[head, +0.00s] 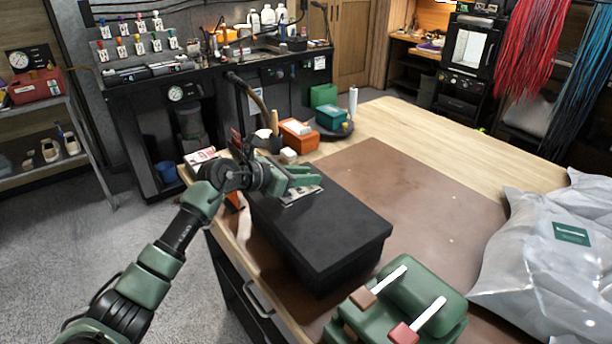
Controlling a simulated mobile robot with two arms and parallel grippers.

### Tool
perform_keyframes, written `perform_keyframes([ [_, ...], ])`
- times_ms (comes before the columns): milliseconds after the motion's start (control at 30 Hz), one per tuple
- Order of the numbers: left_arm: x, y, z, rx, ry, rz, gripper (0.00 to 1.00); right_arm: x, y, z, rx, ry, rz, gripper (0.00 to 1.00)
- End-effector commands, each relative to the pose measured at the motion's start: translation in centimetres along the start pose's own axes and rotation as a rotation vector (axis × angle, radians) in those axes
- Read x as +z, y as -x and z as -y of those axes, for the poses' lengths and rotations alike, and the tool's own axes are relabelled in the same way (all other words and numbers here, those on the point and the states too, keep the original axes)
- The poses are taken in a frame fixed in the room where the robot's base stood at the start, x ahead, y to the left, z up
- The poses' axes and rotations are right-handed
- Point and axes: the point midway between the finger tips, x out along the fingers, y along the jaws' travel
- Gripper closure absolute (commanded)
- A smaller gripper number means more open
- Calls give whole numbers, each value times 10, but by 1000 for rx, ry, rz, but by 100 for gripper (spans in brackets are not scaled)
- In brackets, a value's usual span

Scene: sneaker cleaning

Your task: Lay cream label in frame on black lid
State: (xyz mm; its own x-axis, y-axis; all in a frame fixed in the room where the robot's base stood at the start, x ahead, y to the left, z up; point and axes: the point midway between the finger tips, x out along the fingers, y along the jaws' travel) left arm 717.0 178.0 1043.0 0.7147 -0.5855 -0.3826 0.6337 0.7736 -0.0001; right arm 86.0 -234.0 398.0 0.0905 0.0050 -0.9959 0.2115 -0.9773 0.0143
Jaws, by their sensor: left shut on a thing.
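The black lid (330,228) tops a black box that stands on the brown mat at the near left of the table. My left gripper (306,183) reaches in from the left over the far left part of the lid. It is shut on the cream label (300,194), a small pale flat piece at its fingertips, low over the lid. The fingers partly cover the label and the frame around that spot, so I cannot tell whether the label touches the lid.
Grey plastic bags (550,255) fill the right side. An orange box (298,136) and a teal box (331,117) stand behind the lid. The brown mat (430,200) is clear right of the lid.

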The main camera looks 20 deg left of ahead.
Motion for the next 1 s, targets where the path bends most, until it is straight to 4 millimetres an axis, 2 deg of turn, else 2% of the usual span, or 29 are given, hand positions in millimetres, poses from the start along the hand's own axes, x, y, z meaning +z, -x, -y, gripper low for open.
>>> perform_keyframes([
  [267,-1,0,0,0,0,0,100,0,-1,1,-1,0,-1,64],
  [300,-1,0,0,0,0,0,65,-1,-1,1,-1,1,-1,64],
  [367,-1,0,0,0,0,0,48,-1,-1,0,-1,1,-1,64],
  [767,-2,5,0,1,-2,0,48,-1,-3,0,-1,2,-1,64],
  [1000,-4,42,-1,3,-4,-2,48,0,-14,-1,1,2,-1,64],
])
